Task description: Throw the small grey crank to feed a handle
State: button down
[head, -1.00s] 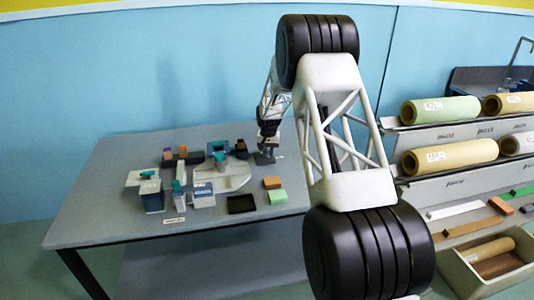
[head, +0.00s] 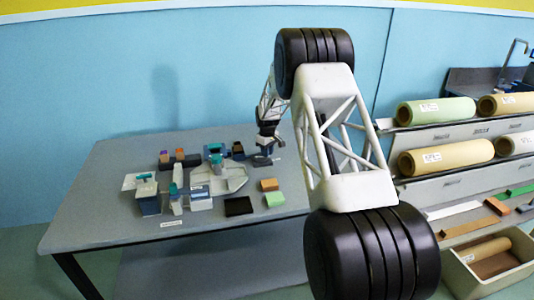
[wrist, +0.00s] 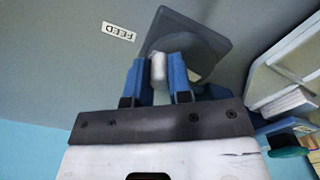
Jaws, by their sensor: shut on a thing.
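The small grey crank shows in the wrist view as a pale grey knob (wrist: 158,68) over a dark grey square base (wrist: 205,40). My gripper (wrist: 158,72) has its two blue fingers shut on the knob, one on each side. A white label reading FEED (wrist: 118,32) lies on the table beside the base. In the head view my gripper (head: 265,149) is low over the base (head: 262,161) at the table's right rear. The crank's arm and its angle are largely hidden by the fingers.
A pale fixture (head: 232,181) with blue and teal parts stands left of the crank. An orange block (head: 269,185), a green block (head: 275,200) and a black pad (head: 238,206) lie in front. Shelves with paper rolls (head: 445,157) stand at right.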

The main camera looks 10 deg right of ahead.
jog(key=shift+w+n, duration=0.3)
jog(key=shift+n, duration=0.8)
jog(key=c, duration=1)
grip_release()
jog(key=shift+c, duration=0.2)
jog(key=shift+r, duration=0.15)
jog(key=shift+r, duration=3.75)
